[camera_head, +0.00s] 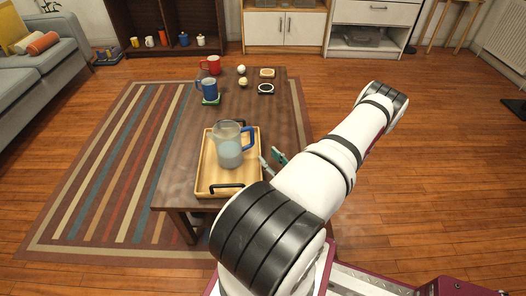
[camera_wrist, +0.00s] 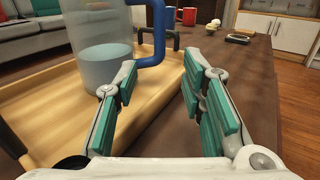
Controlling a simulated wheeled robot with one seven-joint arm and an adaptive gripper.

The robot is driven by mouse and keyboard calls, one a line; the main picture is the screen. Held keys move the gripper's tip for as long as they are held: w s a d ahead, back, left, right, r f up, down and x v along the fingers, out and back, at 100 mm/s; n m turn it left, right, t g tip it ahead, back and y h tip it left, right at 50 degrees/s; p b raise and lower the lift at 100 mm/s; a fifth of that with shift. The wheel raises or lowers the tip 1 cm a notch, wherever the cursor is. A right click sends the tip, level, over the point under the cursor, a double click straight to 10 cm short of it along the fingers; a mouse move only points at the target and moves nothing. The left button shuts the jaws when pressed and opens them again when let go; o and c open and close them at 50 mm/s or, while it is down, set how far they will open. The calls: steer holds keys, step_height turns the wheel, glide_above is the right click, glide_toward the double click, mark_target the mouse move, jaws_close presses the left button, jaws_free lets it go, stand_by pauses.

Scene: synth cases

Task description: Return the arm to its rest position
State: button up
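My gripper (camera_head: 272,162) is at the right side of the wooden tray, low near the tabletop in the head view. In the wrist view my gripper (camera_wrist: 168,85) has its two green-padded fingers spread apart with nothing between them. My white arm with dark bands reaches across the lower right of the head view and hides part of the table's near right corner. A clear pitcher (camera_head: 229,153) with a blue handle and pale liquid stands upright in the tray (camera_head: 213,187). The pitcher (camera_wrist: 106,68) is left of the fingers in the wrist view, apart from them.
A blue mug (camera_head: 208,88) stands on a green coaster, with a red mug (camera_head: 213,63) behind it. Two small round items and two coasters (camera_head: 266,88) lie at the table's far end. The table's right edge is close to my arm; open floor (camera_head: 440,150) lies right.

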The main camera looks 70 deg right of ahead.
steer(key=shift+s+a, duration=0.2)
steer(key=shift+s, duration=0.05)
